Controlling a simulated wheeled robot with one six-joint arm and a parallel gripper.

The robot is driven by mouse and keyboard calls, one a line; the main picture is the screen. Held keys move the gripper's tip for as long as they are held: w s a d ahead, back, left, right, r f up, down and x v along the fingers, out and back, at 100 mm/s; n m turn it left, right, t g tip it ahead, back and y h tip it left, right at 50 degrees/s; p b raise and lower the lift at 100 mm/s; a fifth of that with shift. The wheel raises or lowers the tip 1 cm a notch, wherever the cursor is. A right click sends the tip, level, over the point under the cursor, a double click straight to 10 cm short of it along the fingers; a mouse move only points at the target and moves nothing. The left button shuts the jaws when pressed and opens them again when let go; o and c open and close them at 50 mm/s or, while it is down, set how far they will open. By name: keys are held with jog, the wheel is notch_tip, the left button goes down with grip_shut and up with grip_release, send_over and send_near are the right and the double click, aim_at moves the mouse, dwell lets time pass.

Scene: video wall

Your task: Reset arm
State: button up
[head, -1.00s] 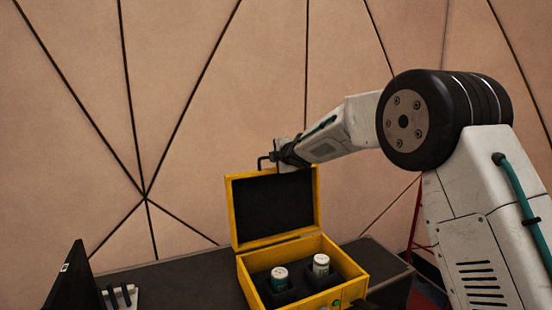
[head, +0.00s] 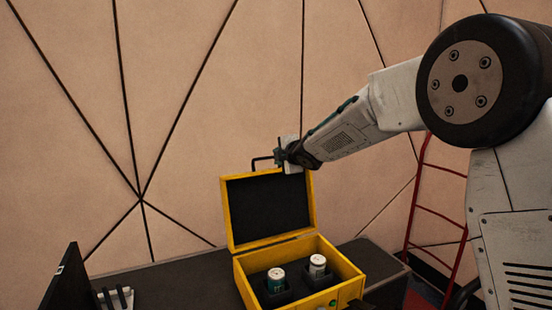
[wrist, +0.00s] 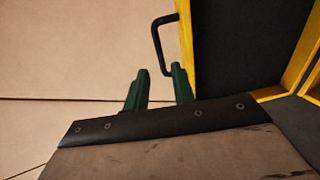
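My gripper (head: 280,153) is at the top edge of the raised lid (head: 268,205) of a yellow case (head: 308,290), near the lid's black handle (head: 262,160). In the wrist view its two green fingers (wrist: 160,72) stand apart, with a gap between them. The black handle (wrist: 156,40) ends just beyond the fingertips, close to the right finger. The wrist view does not show clearly whether they touch. The case stands open with its lid upright. My arm reaches in from the right.
Two cans, one green and white (head: 276,281) and one mostly white (head: 317,266), stand in black holders inside the case. The case sits on a dark table (head: 180,284). A black screen (head: 66,278) is at left. A red ladder (head: 436,210) stands behind my arm.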

jog(key=shift+s, duration=0.1)
jog(key=s+d+f+m+g+h, duration=0.1)
jog(key=s+d+f+m+h, duration=0.1)
jog(key=d+f+m+h, duration=0.3)
jog(key=s+d+f+m+g+h, duration=0.1)
jog(key=s+d+f+m+g, duration=0.1)
jog(key=s+d+m, duration=0.3)
jog(key=s+d+f+m+g, duration=0.1)
jog(key=s+d+f+g, duration=0.15)
jog(key=s, duration=0.45)
jog(key=s+d+r+m+g, duration=0.1)
jog(key=s+d+m+g, duration=0.1)
jog(key=s, duration=1.2)
jog(key=s+d+r+m+g, duration=0.1)
jog(key=s+d+m, duration=0.3)
jog(key=s, duration=1.1)
jog(key=s+d+r+m+g, duration=0.1)
jog(key=s+d+m+g, duration=0.2)
jog(key=s, duration=1.1)
jog(key=shift+s+d+m+y, duration=0.3)
jog(key=shift+s+d+m, duration=0.1)
jog(key=shift+m, duration=0.9)
